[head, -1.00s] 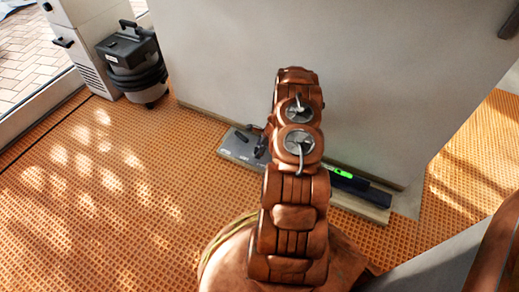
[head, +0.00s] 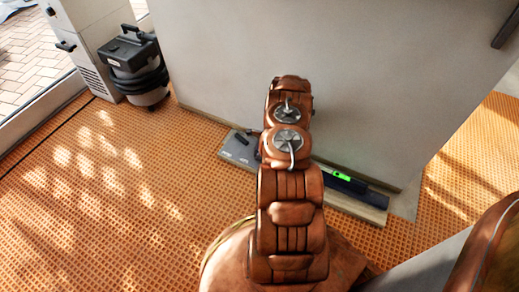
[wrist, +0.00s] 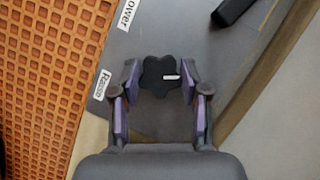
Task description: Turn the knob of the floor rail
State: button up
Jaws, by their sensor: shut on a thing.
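The knob (wrist: 160,76) is a dark, lobed disc with a small white pointer mark toward its right side. It sits on the grey plate of the floor rail (wrist: 215,62), with labels "Raise" (wrist: 102,84) and "ower" (partly cut off) (wrist: 127,14) along the plate's left edge. My gripper (wrist: 161,80) is around the knob, a finger with a purple pad on each side, shut on it. In the head view, my arm hides the knob and the gripper. The rail's grey plate (head: 238,150) shows left of the arm, at the foot of the wall.
A dark level with a green display (head: 342,176) lies along the rail, right of my arm. A black bar (wrist: 232,11) lies on the plate near the knob. A grey wall (head: 390,80) stands behind. A vacuum cleaner (head: 136,68) stands at the back left. The orange floor (head: 110,200) is clear.

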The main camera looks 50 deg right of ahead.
jog(key=shift+w+d+r+n+g+p, duration=0.15)
jog(key=shift+n+g+p, duration=0.25)
jog(key=shift+n+p, duration=0.5)
jog(key=shift+d+n+y, duration=0.1)
jog(key=shift+n+y, duration=0.2)
jog(key=shift+n, duration=0.5)
jog(key=shift+d, duration=0.1)
jog(key=o, duration=1.1)
jog(key=shift+o, duration=0.2)
jog(key=v, duration=0.7)
jog(key=shift+r, duration=0.15)
